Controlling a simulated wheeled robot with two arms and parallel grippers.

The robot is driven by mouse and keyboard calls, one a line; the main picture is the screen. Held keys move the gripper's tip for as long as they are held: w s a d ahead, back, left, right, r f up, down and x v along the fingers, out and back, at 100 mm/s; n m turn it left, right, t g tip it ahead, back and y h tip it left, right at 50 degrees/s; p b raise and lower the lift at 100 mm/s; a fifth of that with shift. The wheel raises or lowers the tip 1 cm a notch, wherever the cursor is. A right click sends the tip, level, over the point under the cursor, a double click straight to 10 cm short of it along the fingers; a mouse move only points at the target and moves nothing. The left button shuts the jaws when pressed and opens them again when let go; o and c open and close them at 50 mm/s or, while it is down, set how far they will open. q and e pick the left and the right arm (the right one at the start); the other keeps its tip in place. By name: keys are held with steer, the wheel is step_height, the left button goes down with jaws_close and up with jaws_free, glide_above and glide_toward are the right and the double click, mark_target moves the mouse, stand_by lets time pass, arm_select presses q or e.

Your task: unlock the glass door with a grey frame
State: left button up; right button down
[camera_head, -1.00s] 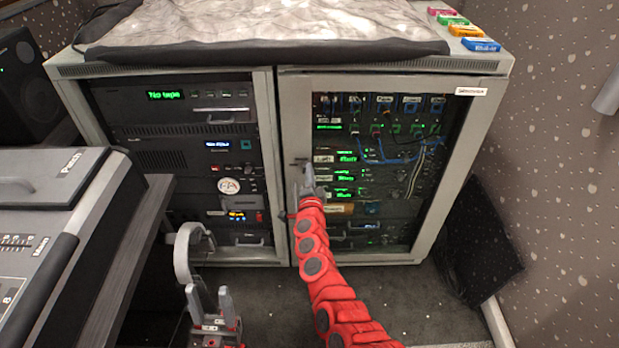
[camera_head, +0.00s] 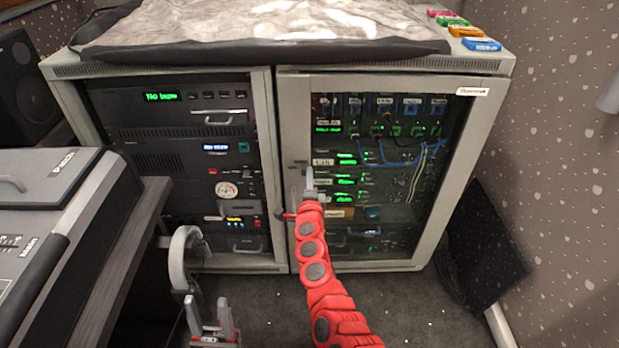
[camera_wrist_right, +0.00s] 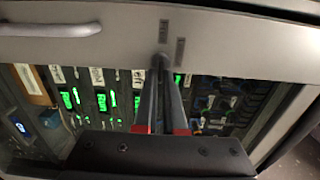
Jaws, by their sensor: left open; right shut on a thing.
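The glass door with a grey frame (camera_head: 470,130) closes the right-hand rack and looks shut. My right gripper (camera_head: 309,180) is at the left upright of that frame. In the right wrist view the fingers are together, with their tips (camera_wrist_right: 163,66) on a small grey key or knob (camera_wrist_right: 163,58) at the frame. The tips hide most of this piece, and I cannot tell how far it is turned. A grey bar handle (camera_wrist_right: 50,30) is on the same upright. My left gripper (camera_head: 212,318) is open and empty, low in front of the left rack.
The left rack (camera_head: 262,110) stands beside the door. A mixing console (camera_head: 60,190) on a desk is at the left. A dark panel (camera_head: 485,245) leans at the right.

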steer(key=c, duration=1)
jaws_free()
steer(key=shift+s, duration=0.1)
steer(key=s+p, duration=0.2)
steer(key=s, duration=1.5)
steer(key=shift+s, duration=0.15)
